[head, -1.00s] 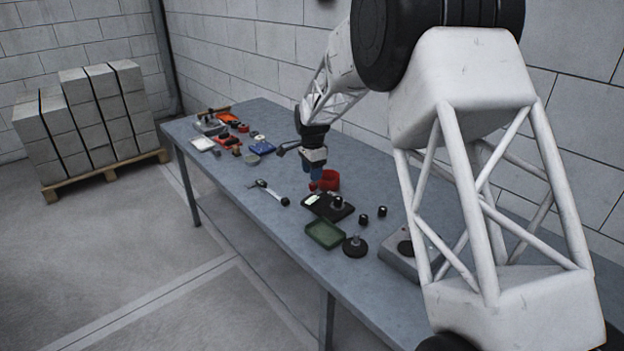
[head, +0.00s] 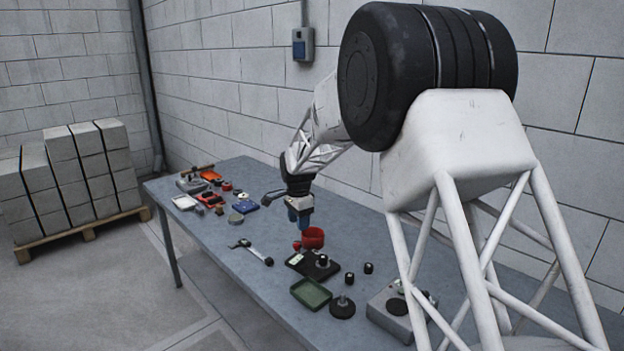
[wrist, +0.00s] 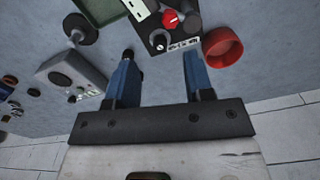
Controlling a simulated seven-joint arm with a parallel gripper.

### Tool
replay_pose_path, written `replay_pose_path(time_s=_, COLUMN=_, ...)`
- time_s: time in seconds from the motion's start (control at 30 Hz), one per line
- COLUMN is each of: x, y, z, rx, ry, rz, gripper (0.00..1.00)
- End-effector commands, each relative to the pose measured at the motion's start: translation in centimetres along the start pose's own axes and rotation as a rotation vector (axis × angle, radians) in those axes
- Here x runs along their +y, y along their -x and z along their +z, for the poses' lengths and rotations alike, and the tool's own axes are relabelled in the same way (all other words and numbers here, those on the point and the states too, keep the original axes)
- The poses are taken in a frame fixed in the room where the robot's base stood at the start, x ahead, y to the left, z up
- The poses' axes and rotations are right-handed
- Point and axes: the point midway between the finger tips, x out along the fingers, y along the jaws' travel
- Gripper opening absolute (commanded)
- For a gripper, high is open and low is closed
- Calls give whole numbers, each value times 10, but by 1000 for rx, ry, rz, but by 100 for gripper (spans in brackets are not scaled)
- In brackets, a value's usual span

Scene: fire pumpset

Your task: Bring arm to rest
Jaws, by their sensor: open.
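My gripper (head: 300,220) hangs above the bench (head: 222,262), its blue fingers pointing down just behind the dark plate. In the wrist view my gripper (wrist: 158,65) shows its two blue fingers spread apart with nothing between them. A red round bowl (head: 313,238) stands close by; in the wrist view this bowl (wrist: 222,48) is to the right of the fingers. A dark plate (head: 308,266) carries a black knob and a pale label. A small red knob (head: 297,245) shows close to the bowl.
A green tray (head: 311,294), a black disc with a stem (head: 342,308) and a grey box (head: 390,310) stand nearer. A caliper-like tool (head: 252,251) lies to the left. Several small parts and a blue tray (head: 246,207) crowd the far end. A block wall runs behind the bench.

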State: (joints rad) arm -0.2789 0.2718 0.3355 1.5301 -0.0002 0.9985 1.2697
Motion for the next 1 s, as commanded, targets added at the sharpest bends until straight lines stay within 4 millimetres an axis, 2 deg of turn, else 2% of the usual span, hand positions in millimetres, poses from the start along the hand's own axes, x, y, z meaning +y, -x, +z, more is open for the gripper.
replay_pose_path(time_s=0.17, x=31, y=27, z=-5, rx=6, ry=50, rz=-15, gripper=48)
replay_pose_path(time_s=0.5, x=117, y=80, z=-11, rx=22, ry=189, rz=-41, gripper=48)
replay_pose_path(time_s=0.7, x=169, y=106, z=-10, rx=36, ry=272, rz=-57, gripper=48)
replay_pose_path(time_s=1.0, x=249, y=134, z=-3, rx=59, ry=396, rz=-76, gripper=48)
